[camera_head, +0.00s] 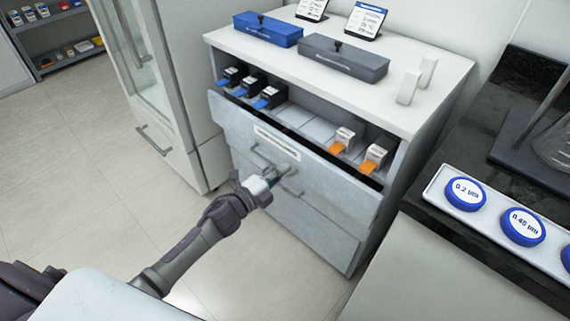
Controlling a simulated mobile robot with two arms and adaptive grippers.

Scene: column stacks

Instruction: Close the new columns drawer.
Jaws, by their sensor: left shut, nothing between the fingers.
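The upper drawer (310,178) of the white cabinet has a light grey front with a white label, too small to read. It stands part open, with its inside showing behind the front's top edge. Black columns with blue ends (253,87) sit in its left part, and columns with orange ends (358,150) sit in its right part. My left gripper (273,179) is shut and empty, right at the drawer front by the bar handle (262,160). I cannot tell whether it touches the front. My right gripper is not in view.
A blue case (268,29), a grey case (343,58), two sign cards and two small white boxes stand on the cabinet top (440,72). At right, a dark counter holds a tray of blue-rimmed discs (466,193). A glass-door cabinet (150,75) stands at left. The floor in front is clear.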

